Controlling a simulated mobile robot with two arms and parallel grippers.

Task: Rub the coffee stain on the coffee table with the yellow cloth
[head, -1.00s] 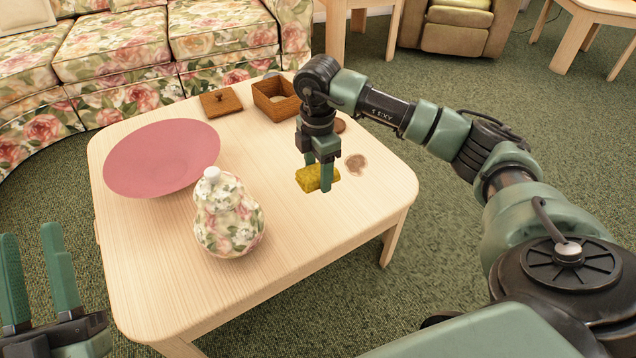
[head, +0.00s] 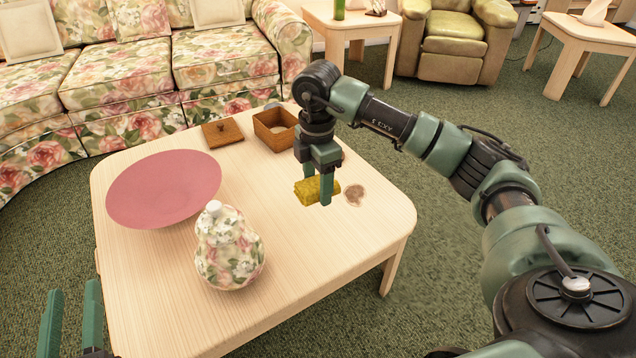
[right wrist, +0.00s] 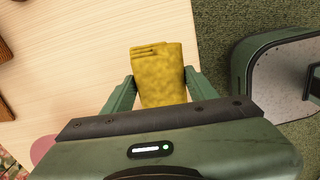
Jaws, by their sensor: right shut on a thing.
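The yellow cloth (head: 307,190) is a folded pad between the fingers of my right gripper (head: 317,190), at or just above the coffee table top (head: 300,250). The right wrist view also shows the cloth (right wrist: 158,75) between both fingers (right wrist: 160,92). The brown coffee stain (head: 354,195) lies on the table just right of the cloth, apart from it in the picture. My left gripper (head: 72,325) is low at the left, beside the table, its two fingers apart and nothing between them.
A pink plate (head: 165,188) and a floral gourd-shaped jar (head: 229,250) stand on the table's left half. An open wooden box (head: 275,128) and its lid (head: 222,133) lie at the back. A small brown thing behind my right gripper is mostly hidden. The table's front right is clear.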

